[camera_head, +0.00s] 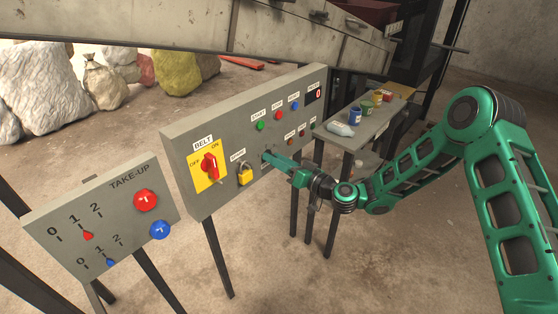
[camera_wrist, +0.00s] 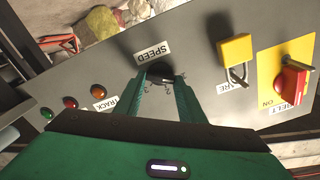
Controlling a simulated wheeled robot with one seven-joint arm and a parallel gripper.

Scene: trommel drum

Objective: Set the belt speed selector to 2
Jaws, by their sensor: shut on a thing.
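The belt speed selector (camera_wrist: 160,70) is a small dark knob on the grey control panel (camera_head: 225,135), beside a SPEED label (camera_wrist: 152,51) in the wrist view. My green gripper (camera_wrist: 161,84) is shut on the knob, with one finger on each side of it. In the head view my gripper (camera_head: 270,158) reaches the panel face from the right and hides the knob. A small display (camera_head: 314,94) with a red digit, seemingly 0, is at the panel's upper right.
A yellow padlock (camera_head: 245,175) and a red BELT switch (camera_head: 208,166) are left of my gripper. Several buttons and lamps are nearby. A TAKE-UP panel (camera_head: 105,215) stands at lower left. A side table (camera_head: 352,139) with cups and a bottle is behind my arm.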

